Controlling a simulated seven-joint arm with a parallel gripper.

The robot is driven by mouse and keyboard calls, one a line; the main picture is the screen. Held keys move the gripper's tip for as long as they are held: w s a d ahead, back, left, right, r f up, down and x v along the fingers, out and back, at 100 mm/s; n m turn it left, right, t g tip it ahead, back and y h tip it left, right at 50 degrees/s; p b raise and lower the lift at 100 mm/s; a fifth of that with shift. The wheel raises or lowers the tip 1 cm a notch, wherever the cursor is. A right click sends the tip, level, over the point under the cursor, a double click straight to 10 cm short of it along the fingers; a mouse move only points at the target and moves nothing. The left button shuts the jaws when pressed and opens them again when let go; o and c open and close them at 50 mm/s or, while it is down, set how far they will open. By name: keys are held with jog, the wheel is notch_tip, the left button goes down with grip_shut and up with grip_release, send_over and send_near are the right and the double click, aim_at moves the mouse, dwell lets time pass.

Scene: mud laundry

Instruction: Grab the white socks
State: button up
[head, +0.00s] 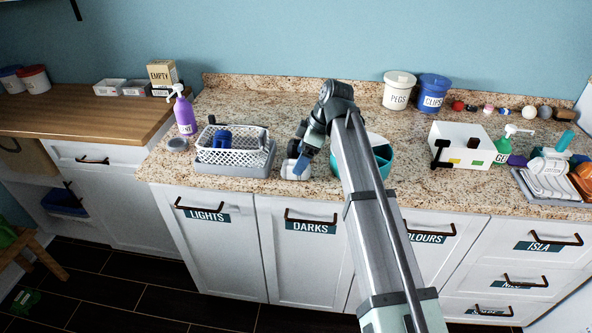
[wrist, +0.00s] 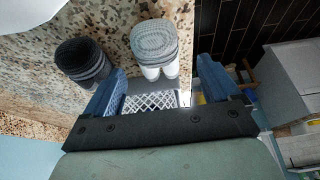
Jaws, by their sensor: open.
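The white socks (wrist: 155,45) are a rolled bundle with a pale grey ribbed end and white lower part, lying on the granite counter. In the head view the white socks (head: 290,171) show as a small pale shape just right of the basket, partly hidden by my gripper. My gripper (head: 303,160) is over them, pointing down. In the wrist view my gripper (wrist: 161,66) is open, with its blue fingers apart and the white socks ahead of and between the fingertips. I cannot tell whether they touch.
Dark grey rolled socks (wrist: 84,62) lie close by, near the left finger. A white lattice basket (head: 233,157) with a blue item stands left of my gripper. A teal tub (head: 383,158) stands right, partly behind my arm. The counter's front edge is near.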

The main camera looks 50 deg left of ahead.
aim_at(286, 173)
jog(key=shift+x, duration=2.6)
jog(key=shift+w, duration=0.1)
jog(key=c, duration=1.1)
